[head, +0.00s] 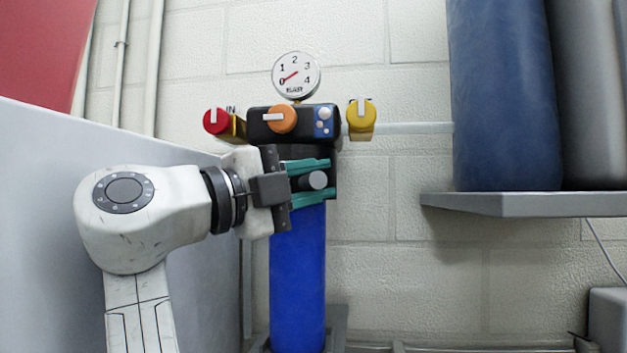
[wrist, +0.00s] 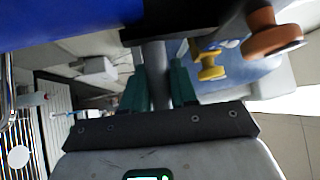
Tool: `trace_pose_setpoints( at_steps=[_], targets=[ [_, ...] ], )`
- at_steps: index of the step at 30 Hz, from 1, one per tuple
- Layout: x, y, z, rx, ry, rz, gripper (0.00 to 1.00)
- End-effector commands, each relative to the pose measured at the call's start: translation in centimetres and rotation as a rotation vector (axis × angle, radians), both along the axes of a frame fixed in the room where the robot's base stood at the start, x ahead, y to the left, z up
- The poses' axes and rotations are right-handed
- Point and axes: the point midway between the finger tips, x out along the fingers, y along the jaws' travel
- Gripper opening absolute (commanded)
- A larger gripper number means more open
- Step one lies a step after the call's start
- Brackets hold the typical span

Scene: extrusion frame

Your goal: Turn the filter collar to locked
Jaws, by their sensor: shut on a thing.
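The filter stands upright on the wall, with a black head on top and a long blue bowl (head: 298,285) below. The dark collar (head: 332,165) sits between them, mostly hidden behind my gripper. A grey round-ended handle (head: 317,180) sticks out from the collar toward the head camera. My gripper (head: 311,182) comes in from the left with its teal fingers shut on this handle, one above and one below. The wrist view shows the grey handle (wrist: 158,75) between the two fingers (wrist: 158,90). No lock marking is readable.
A pressure gauge (head: 296,75) on top reads near 0. A red knob (head: 216,120), an orange knob (head: 282,118) and a yellow knob (head: 361,114) sit close above my gripper. A grey shelf (head: 510,204) holding a blue cylinder (head: 505,90) is at right; a grey panel (head: 60,200) is at left.

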Motion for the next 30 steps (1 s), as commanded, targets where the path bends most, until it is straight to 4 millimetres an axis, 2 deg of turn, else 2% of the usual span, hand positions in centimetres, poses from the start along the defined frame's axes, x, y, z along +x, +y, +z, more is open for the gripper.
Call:
trace_pose_setpoints(
  at_steps=[3,4,10,23,26,30],
  targets=[
    [0.1,-0.1,-0.2,0.002,0.003,0.000,0.00],
    [0.1,-0.1,-0.2,0.002,0.003,0.000,0.28],
    [0.1,-0.1,-0.1,0.001,0.003,0.000,0.48],
    [0.0,0.0,0.1,0.001,0.001,0.001,0.48],
    [0.0,-0.1,0.7,0.002,-0.001,0.001,0.48],
    [0.0,-0.1,2.7,0.002,-0.001,-0.001,0.48]
  ],
)
